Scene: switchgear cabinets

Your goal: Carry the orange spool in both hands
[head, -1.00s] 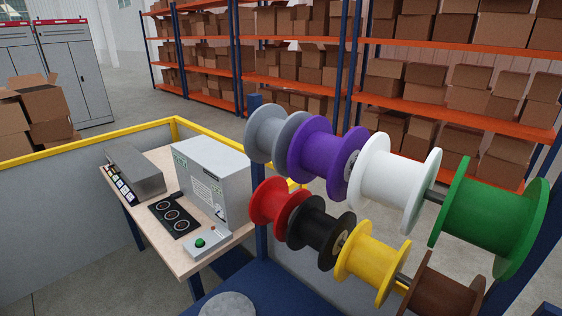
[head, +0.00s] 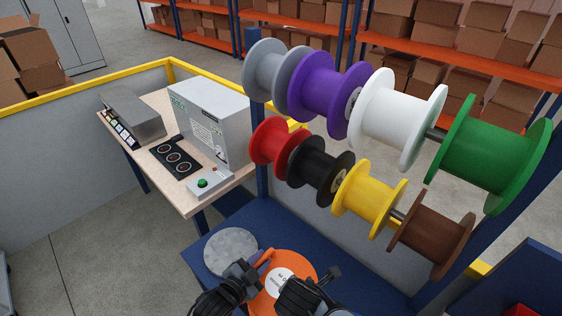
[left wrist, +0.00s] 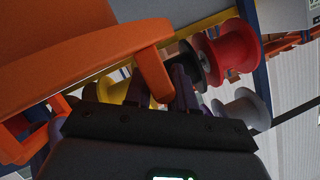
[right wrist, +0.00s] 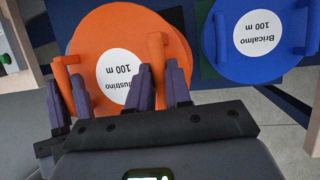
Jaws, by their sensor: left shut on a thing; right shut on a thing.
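The orange spool (head: 298,264) with a white label shows at the bottom of the head view, partly covered by my arms. In the right wrist view it (right wrist: 105,35) lies face-on, with an upright orange handle on each side. My left gripper (head: 257,268) is shut on the spool's left handle; the left wrist view shows an orange handle (left wrist: 152,72) at its fingers. My right gripper (right wrist: 160,82) is shut on the spool's right handle (right wrist: 155,48). Whether the spool touches anything beneath it cannot be told.
A blue spool (right wrist: 265,45) stands right of the orange one. A grey disc (head: 230,248) lies on the blue base (head: 205,272). Coloured spools, such as the yellow one (head: 369,197), hang on a rack ahead. A worktable (head: 190,201) with a grey box stands left.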

